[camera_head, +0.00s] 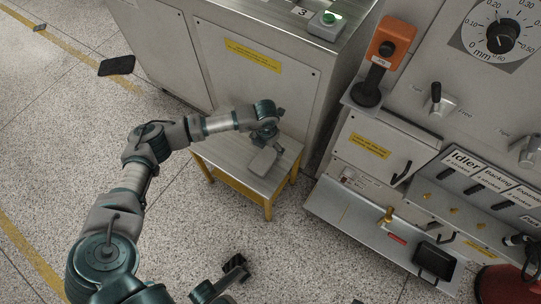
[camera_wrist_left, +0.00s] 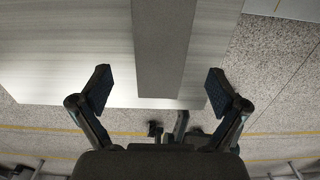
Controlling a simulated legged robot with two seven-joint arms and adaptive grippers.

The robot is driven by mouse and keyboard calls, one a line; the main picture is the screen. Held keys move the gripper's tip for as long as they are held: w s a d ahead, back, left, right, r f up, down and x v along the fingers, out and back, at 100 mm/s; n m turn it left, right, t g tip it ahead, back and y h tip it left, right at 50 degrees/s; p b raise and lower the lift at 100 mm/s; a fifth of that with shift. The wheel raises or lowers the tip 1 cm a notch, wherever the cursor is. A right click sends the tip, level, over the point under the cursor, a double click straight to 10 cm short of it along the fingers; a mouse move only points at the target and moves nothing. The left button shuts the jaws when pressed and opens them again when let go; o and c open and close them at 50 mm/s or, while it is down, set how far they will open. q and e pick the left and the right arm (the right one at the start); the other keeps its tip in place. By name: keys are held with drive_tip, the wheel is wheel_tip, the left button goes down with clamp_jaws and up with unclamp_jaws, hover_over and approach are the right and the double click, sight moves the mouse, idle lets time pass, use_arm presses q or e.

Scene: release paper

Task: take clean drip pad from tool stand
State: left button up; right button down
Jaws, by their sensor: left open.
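The clean drip pad (camera_head: 262,161) is a flat grey piece lying on the top of the tool stand. The tool stand (camera_head: 226,162) is a low table with a pale metal top and yellow legs. In the left wrist view the pad (camera_wrist_left: 163,48) is a darker grey strip over the pale stand top (camera_wrist_left: 65,55).
A grey cabinet (camera_head: 262,75) stands close behind the stand. A machine panel (camera_head: 385,150) with levers, a dial and a black tray (camera_head: 435,262) is at the right. A dark flat object (camera_head: 116,65) lies on the floor at upper left. The speckled floor (camera_head: 60,150) at left is mostly clear.

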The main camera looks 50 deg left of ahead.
sight(266, 156)
use_arm(q)
drive_tip(key=f, duration=0.1)
drive_tip(key=f+b, duration=0.1)
drive_tip(key=f, duration=0.1)
drive_tip(key=f+b, duration=0.1)
drive_tip(key=f, duration=0.1)
drive_tip(key=shift+s, duration=0.3)
drive_tip(key=shift+d+f, duration=0.1)
drive_tip(key=shift+d+r, duration=0.15)
drive_tip(key=shift+r, duration=0.2)
drive_tip(key=shift+a+f, duration=0.1)
drive_tip(key=shift+a, duration=0.15)
drive_tip(key=c, duration=1)
drive_tip(key=shift+d, duration=0.1)
drive_tip(key=shift+c, duration=0.2)
